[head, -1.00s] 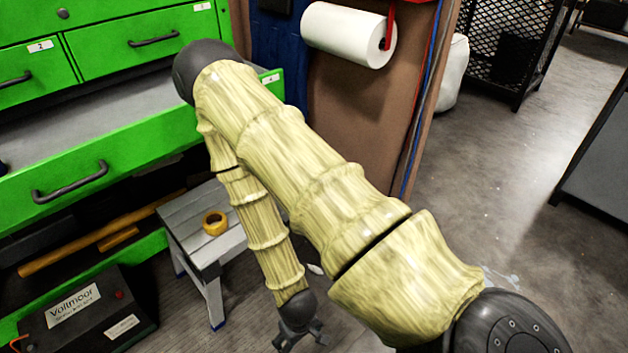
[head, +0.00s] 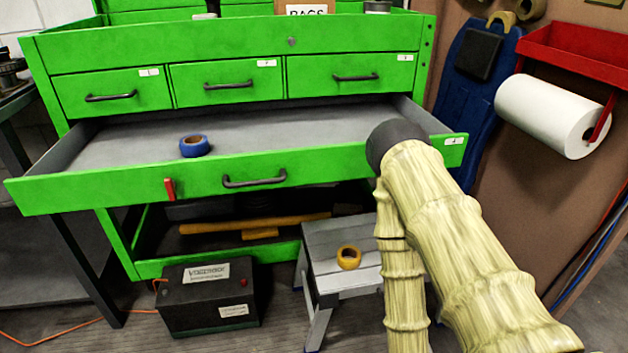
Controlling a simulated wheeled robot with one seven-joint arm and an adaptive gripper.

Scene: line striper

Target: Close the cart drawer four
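The green cart (head: 290,42) stands ahead with its wide lower drawer, labelled 4 (head: 110,190), pulled far out. The drawer has a dark bar handle (head: 254,180) at the middle of its front. A blue tape roll (head: 194,145) lies inside on the grey bottom, and a red piece (head: 169,189) sits on the front left of the handle. Drawers 1, 2 and 3 above it are shut. My arm crosses the right side of the view, its dark elbow overlapping the drawer's right end. My gripper is below the picture and not seen.
A grey step stool (head: 340,235) with a yellow tape roll (head: 348,257) stands below the drawer's right half. A black battery box (head: 207,295) is on the floor below the left half. A paper towel roll (head: 552,115) hangs on the right wall. An orange cable runs along the floor at left.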

